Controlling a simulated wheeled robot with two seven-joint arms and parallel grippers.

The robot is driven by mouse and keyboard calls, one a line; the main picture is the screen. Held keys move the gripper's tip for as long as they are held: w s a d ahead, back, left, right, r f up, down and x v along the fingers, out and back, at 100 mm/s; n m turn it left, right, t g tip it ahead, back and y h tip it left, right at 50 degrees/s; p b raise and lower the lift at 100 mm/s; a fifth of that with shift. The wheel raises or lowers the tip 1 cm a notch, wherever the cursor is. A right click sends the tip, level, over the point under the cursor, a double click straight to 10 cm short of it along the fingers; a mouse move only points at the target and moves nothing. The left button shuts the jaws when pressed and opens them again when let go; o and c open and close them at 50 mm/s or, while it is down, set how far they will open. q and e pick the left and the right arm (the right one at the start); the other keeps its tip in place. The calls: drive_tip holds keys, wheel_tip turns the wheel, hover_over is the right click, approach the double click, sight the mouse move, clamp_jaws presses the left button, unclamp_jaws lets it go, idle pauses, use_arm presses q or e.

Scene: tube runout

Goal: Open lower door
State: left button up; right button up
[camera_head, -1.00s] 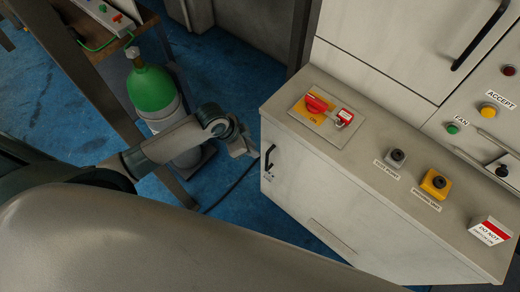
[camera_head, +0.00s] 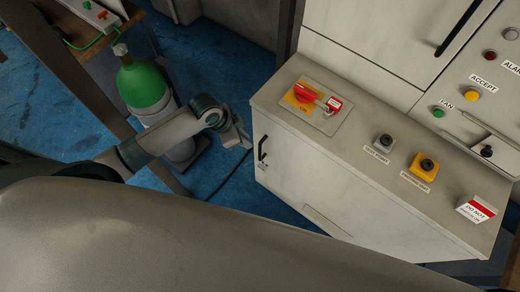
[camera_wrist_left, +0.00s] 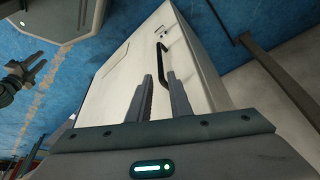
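The lower door (camera_head: 315,185) is the pale front panel of the low cabinet, and it looks shut. Its black bar handle (camera_head: 262,150) is near the door's left edge. My left gripper (camera_head: 243,138) is just left of the handle in the head view. In the left wrist view, its two fingers (camera_wrist_left: 158,78) are apart and point toward the door, with the handle (camera_wrist_left: 161,66) just beyond the tips. The fingers look clear of the handle. A dark gripper-like shape (camera_wrist_left: 24,76) at the wrist view's left edge may be my right gripper; its opening is unclear.
The cabinet top (camera_head: 350,145) carries a red-yellow rotary switch (camera_head: 306,93) and button boxes. A green-topped gas cylinder (camera_head: 142,85) stands behind my left arm, beside a wooden-legged table (camera_head: 100,75). Blue floor (camera_head: 225,180) lies open left of the cabinet.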

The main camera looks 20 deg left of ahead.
sight(260, 151)
use_arm(q)
drive_tip(key=p+x, duration=0.1)
drive_tip(key=x, duration=1.3)
drive_tip(key=shift+p, duration=0.4)
clamp_jaws()
